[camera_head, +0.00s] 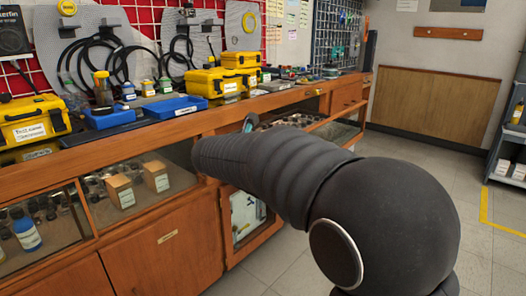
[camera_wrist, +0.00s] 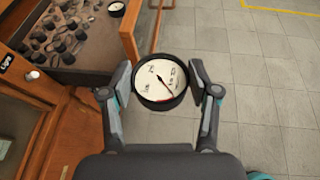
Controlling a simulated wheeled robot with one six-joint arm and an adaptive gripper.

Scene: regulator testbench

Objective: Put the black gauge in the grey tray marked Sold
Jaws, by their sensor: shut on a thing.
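The gauge is held above the grey tiled floor, beside the wooden cabinet. In the head view my dark arm hides the gauge and most of the gripper. I cannot make out a grey tray marked Sold in either view.
A long wooden bench (camera_head: 185,127) bears yellow cases (camera_head: 212,82), blue trays (camera_head: 177,107) and tools. Below it, a cabinet compartment (camera_wrist: 108,40) holds several small dark parts. A grey shelf unit (camera_head: 507,148) stands at far right. The tiled floor (camera_wrist: 258,90) is clear.

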